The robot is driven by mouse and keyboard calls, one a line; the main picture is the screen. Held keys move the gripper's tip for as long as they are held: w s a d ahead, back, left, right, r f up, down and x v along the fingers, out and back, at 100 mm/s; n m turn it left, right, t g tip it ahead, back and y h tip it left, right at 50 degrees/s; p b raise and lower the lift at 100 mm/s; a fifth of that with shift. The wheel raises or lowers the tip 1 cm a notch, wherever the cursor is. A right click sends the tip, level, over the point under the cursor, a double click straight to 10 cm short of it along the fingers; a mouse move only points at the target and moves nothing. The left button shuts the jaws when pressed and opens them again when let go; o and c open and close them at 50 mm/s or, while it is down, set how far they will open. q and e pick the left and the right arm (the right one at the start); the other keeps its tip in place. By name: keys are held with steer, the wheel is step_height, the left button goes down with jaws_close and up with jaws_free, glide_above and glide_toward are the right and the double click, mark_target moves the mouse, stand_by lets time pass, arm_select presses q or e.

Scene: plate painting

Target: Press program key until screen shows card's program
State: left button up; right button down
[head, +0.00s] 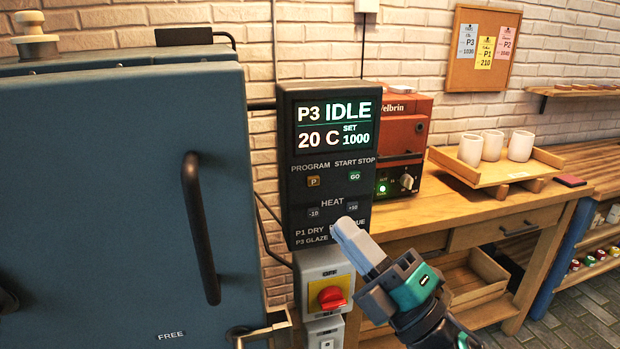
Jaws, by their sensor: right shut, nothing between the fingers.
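The dark control panel (334,215) hangs on the wall beside the blue kiln. Its screen (335,125) reads P3 IDLE, 20 C, SET 1000. The orange program key (313,181) marked P is below the screen on the left, with the green GO key (354,176) to its right. Cards on the corkboard (461,80) show P3 1030, P1 210 on a yellow card (484,53), and P2 on a pink card; small print is unclear. My right gripper (345,228) is shut and empty, in front of the panel's lower right, covering part of the legend. My left gripper is out of view.
The blue kiln door (110,200) with its dark handle fills the left. A red rotary switch (331,297) sits below the panel. A workbench at right bears a red oven (402,125) and a wooden tray (480,177) with three white cups.

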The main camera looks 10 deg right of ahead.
steer(key=shift+s+a+r+n+y, duration=0.1)
steer(key=shift+a+r+n+y, duration=0.1)
steer(key=shift+r+n+y, duration=0.3)
steer(key=shift+s+a+r+n+y, duration=0.1)
steer(key=shift+a+r+n, duration=0.1)
steer(key=shift+n, duration=0.5)
steer(key=shift+w+g, duration=0.1)
steer(key=shift+g, duration=0.2)
glide_toward(313, 181)
steer(key=shift+w+a+r+b, duration=0.15)
steer(key=shift+w+a+r, duration=0.25)
steer(key=shift+a+r, duration=0.3)
steer(key=shift+w+a+r+b, duration=0.15)
steer(key=shift+w+a+r, duration=0.25)
steer(key=shift+a+r, duration=0.3)
steer(key=shift+w+a+r+b, duration=0.15)
steer(key=shift+w+a+r, duration=0.2)
steer(key=shift+a+r, duration=0.4)
steer(key=shift+w, duration=0.15)
steer(key=shift+w, duration=0.3)
steer(key=shift+w, duration=0.35)
steer(key=shift+s, duration=0.15)
steer(key=shift+s+d, duration=0.1)
steer(key=shift+s, duration=0.55)
